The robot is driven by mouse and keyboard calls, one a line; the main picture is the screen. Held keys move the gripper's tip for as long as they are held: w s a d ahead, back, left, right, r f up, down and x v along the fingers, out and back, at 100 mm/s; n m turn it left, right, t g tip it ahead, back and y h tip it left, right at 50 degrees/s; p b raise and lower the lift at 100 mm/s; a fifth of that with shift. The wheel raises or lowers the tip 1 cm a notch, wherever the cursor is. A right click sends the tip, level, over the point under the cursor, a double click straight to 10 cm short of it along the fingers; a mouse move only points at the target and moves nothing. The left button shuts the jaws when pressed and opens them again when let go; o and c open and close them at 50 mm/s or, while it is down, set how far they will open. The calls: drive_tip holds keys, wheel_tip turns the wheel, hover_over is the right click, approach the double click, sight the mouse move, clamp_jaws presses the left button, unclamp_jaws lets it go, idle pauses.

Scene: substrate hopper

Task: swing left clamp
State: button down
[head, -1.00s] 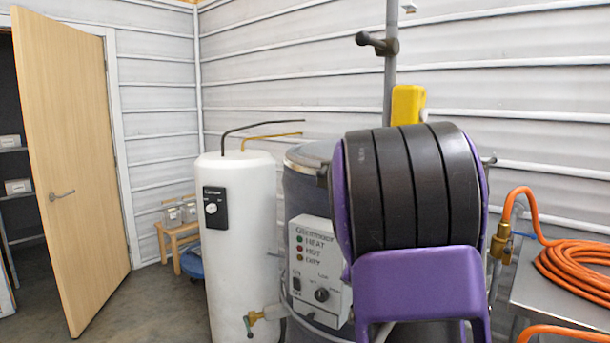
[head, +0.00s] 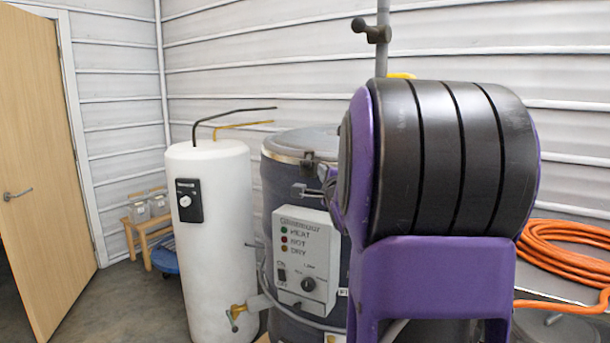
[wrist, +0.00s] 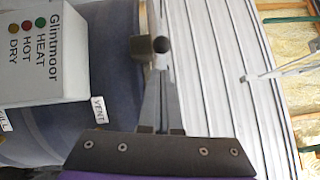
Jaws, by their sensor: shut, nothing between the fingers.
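The dark blue hopper drum (head: 278,205) stands mid-view in the head view. Its control box (head: 304,257) has HEAT, HOT and DRY lamps. A dark clamp (head: 308,160) sits at the lid rim on the drum's near left. My gripper (head: 299,190) shows as grey fingers pointing left, above the control box and just below that clamp. In the wrist view my gripper (wrist: 160,72) is shut and empty. A dark round-ended knob (wrist: 143,49), likely the clamp's handle, lies at its fingertips. I cannot tell whether they touch. My purple and black arm hides the drum's right side.
A white cylindrical tank (head: 212,250) with bent pipes stands left of the drum. An orange hose (head: 565,245) lies coiled at right. A wooden door (head: 35,170) stands at left, with open floor before it.

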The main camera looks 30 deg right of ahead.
sight(309, 157)
drive_tip(key=x, duration=0.6)
drive_tip(key=shift+a, duration=0.15)
drive_tip(key=w+a+b, duration=0.1)
drive_tip(key=a, duration=0.1)
drive_tip(key=w+a+b, duration=0.1)
drive_tip(key=shift+w+a, duration=0.3)
drive_tip(key=shift+a, duration=0.1)
